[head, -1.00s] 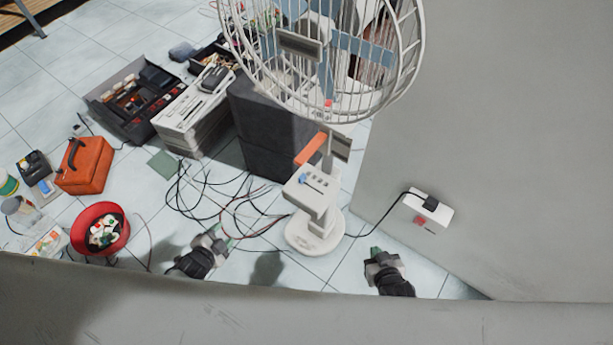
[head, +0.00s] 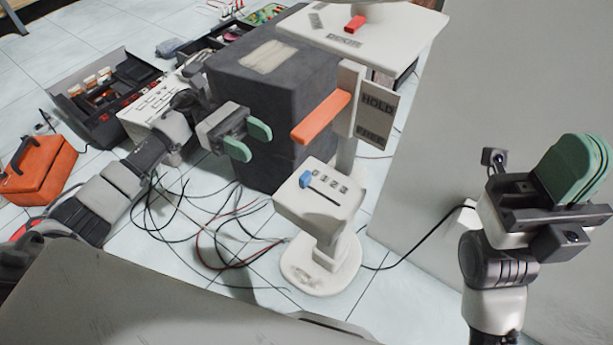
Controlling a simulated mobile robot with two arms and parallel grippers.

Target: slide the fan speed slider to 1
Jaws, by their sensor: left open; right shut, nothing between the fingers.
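The white fan (head: 322,280) stands on the tiled floor on its round base. Its slanted control panel (head: 335,200) has a slot with several marks above it. The blue slider knob (head: 306,180) sits at the left end of the slot; the marks are too small to read surely. My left gripper (head: 247,142) is open and empty, up and left of the panel, in front of the dark box. My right gripper (head: 577,170) is shut and empty, raised at the far right, well apart from the fan.
An orange lever (head: 321,117) juts left from the fan's column beside a HOLD/FREE plate (head: 373,112). A dark speaker-like box (head: 270,95) stands behind. Cables (head: 225,232) lie on the floor left of the base. A grey wall (head: 470,90) bounds the right. An orange toolbox (head: 38,170) is at left.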

